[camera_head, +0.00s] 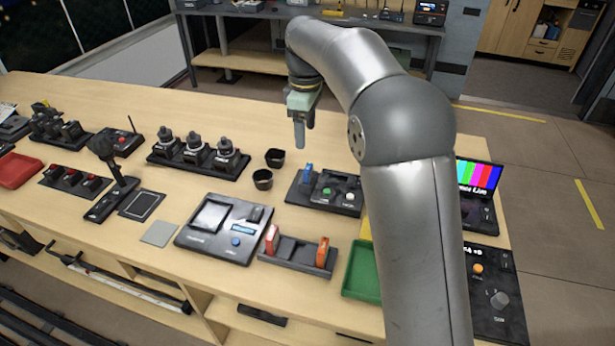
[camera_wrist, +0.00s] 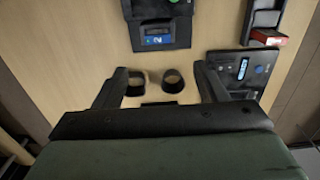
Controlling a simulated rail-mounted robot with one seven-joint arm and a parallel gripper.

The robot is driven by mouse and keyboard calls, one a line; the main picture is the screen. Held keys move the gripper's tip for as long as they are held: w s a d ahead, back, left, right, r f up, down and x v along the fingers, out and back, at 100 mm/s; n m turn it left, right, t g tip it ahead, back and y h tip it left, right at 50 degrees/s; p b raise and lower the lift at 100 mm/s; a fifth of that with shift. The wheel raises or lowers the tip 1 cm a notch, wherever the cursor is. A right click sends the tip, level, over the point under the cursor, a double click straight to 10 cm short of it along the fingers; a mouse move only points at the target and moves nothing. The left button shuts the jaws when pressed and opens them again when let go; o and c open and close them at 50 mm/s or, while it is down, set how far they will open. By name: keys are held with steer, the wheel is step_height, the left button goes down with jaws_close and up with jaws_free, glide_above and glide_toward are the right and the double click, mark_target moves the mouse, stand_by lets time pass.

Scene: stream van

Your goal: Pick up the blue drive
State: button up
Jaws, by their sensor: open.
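The blue drive (camera_head: 307,172) stands upright in the left part of a dark dock (camera_head: 345,199) with a green and a white button. In the wrist view the blue drive (camera_wrist: 158,40) shows from above, near the upper middle, in its dock (camera_wrist: 178,22). My gripper (camera_head: 299,138) is above the table, behind the dock and the two black cups, apart from the drive. In the wrist view my gripper (camera_wrist: 162,85) is open and empty, its fingers spread on either side of the cups. The drive lies above the fingertips there.
Two black cups (camera_head: 263,179) stand left of the dock. A rack with orange drives (camera_head: 298,254) and a console (camera_head: 223,228) with a blue button are nearer the front. A green tray (camera_head: 361,270) and a colour-bar monitor (camera_head: 478,178) are to the right.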

glide_above(308, 167)
steer(key=f, duration=0.6)
steer(key=shift+s+a+f, duration=0.2)
steer(key=shift+f, duration=0.05)
steer(key=shift+w+d+f+p, duration=0.1)
steer(key=shift+f+p, duration=0.25)
steer(key=shift+f, duration=1.2)
steer(key=shift+d+f+p, duration=0.1)
steer(key=shift+f+p, duration=0.2)
steer(key=shift+f, duration=1.2)
steer(key=c, duration=1.1)
